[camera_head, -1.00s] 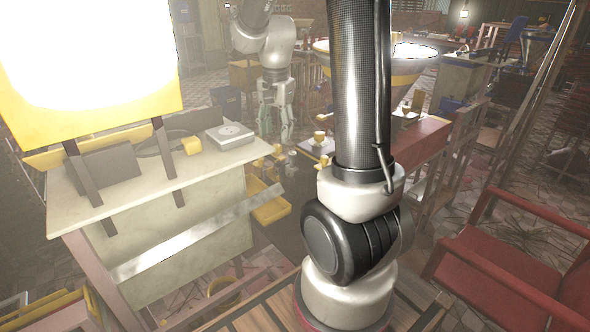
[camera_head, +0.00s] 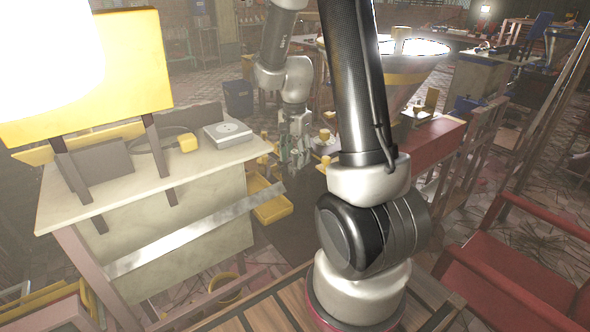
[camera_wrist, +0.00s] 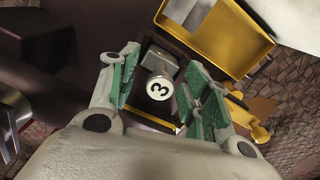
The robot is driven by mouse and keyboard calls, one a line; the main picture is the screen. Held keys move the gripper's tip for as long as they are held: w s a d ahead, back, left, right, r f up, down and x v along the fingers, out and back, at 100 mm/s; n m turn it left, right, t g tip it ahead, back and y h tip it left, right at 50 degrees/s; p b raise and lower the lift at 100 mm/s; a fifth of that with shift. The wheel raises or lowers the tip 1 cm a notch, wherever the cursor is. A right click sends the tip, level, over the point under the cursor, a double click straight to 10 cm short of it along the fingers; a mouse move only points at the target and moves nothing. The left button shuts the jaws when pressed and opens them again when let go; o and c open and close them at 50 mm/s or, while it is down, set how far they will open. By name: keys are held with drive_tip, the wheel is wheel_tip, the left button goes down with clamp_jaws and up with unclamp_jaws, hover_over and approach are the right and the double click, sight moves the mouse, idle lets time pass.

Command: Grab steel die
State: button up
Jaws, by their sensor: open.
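In the wrist view, a steel die (camera_wrist: 160,88) shows as a short bright metal cylinder with a pale round face marked "3". A second steel-coloured block-like part (camera_wrist: 158,62) adjoins it; I cannot tell if it is the same piece. My gripper (camera_wrist: 160,70) is open, with its green-padded fingers on either side of the die and visible gaps to both. In the head view, my gripper (camera_head: 293,142) hangs low over the dark surface beyond the pale bench. The die cannot be made out there.
A yellow tray (camera_head: 272,208) lies near my gripper; a yellow tray also fills the top of the wrist view (camera_wrist: 262,62). Small yellow pieces (camera_head: 325,136) stand close by on the right. The pale bench (camera_head: 130,190) is at left, and a large hopper (camera_head: 415,75) stands behind.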

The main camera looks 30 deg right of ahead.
clamp_jaws()
idle(0.5)
